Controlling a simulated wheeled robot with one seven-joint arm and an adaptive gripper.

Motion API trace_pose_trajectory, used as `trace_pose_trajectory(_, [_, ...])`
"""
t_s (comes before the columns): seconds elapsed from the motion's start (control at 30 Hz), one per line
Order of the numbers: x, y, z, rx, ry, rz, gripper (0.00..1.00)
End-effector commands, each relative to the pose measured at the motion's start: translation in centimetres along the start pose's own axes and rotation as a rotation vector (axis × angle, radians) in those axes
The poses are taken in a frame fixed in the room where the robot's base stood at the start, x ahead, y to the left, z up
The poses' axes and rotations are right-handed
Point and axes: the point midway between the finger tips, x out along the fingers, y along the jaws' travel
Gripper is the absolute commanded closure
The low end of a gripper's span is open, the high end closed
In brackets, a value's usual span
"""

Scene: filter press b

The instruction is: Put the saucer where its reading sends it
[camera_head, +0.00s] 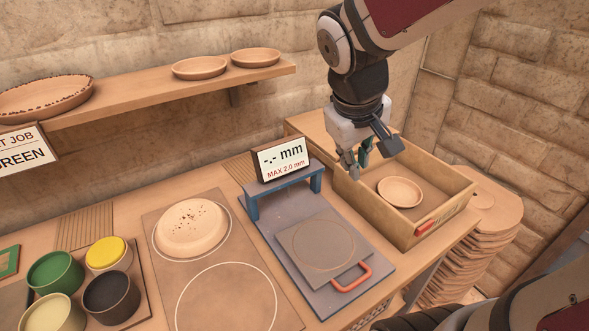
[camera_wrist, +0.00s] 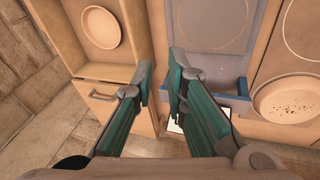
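A small clay saucer (camera_head: 400,191) lies in the open wooden drawer or box (camera_head: 424,181) at the right; the saucer also shows at the top left of the wrist view (camera_wrist: 101,27). The gauge (camera_head: 315,225) has a grey plate with a marked circle and a red handle (camera_head: 352,277). Its display (camera_head: 280,158) reads "-.- mm" and "MAX 2.0 mm". My gripper (camera_head: 361,163) is above the box's left side, apart from the saucer. In the wrist view its green fingers (camera_wrist: 163,88) are apart with nothing between them.
A mat (camera_head: 170,264) has two white circles; a speckled clay dish (camera_head: 190,228) sits in the far one, and the near one is empty. Coloured pots (camera_head: 56,272) stand at left. The shelf (camera_head: 170,91) holds more dishes.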

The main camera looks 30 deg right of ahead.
Motion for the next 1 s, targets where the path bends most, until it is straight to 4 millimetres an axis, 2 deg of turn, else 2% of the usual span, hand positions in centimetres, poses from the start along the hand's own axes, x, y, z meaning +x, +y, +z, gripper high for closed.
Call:
trace_pose_trajectory(0.03, [-1.7,-1.4,0.9,0.006,0.035,-0.025,0.87])
trace_pose_trajectory(0.2, [-5.5,-5.8,4.5,0.033,0.110,-0.145,0.87])
trace_pose_trajectory(0.4, [-7.8,-9.1,7.6,0.038,0.161,-0.268,0.87])
trace_pose_trajectory(0.57, [-8.3,-10.0,8.5,0.037,0.173,-0.305,0.87])
trace_pose_trajectory(1.0, [-8.3,-9.9,8.5,0.038,0.172,-0.305,0.87])
